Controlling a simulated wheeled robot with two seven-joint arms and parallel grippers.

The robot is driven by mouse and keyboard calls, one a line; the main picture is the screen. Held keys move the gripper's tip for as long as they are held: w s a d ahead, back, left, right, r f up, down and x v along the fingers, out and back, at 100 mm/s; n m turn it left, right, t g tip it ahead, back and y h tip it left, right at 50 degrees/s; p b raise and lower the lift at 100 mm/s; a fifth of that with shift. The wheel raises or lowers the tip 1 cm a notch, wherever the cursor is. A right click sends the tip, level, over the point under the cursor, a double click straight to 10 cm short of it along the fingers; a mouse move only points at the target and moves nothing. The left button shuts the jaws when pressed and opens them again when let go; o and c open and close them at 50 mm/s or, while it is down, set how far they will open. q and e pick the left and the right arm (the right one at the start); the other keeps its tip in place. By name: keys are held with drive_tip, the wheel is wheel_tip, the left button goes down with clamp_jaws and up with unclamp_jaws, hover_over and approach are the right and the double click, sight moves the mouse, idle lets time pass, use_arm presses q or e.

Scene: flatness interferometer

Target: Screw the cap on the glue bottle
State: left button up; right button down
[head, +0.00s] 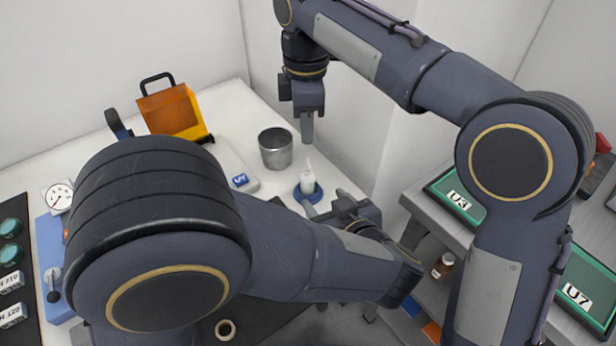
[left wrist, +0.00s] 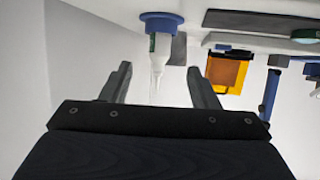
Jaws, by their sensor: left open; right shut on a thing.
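The white glue bottle (head: 308,181) stands upright in a round blue holder (head: 301,195) on the white bench. The left wrist view shows the bottle (left wrist: 160,47) upside down, its thin nozzle pointing down the picture, with the blue holder (left wrist: 160,18) above. My left gripper (head: 324,203) is open beside the bottle; in the left wrist view its fingers (left wrist: 158,76) appear on either side of the bottle, apart from it. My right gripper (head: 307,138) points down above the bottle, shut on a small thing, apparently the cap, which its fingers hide.
A grey metal cup (head: 275,148) stands left of the bottle, near a light UV-labelled box (head: 236,170). An orange-and-yellow box (head: 174,112) is at the back. Shelves with green trays (head: 456,197) stand to the right. My left arm covers much of the bench.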

sight(305, 179)
use_arm(q)
drive_tip(key=x, duration=1.2)
drive_tip(key=shift+f, duration=0.1)
clamp_jaws()
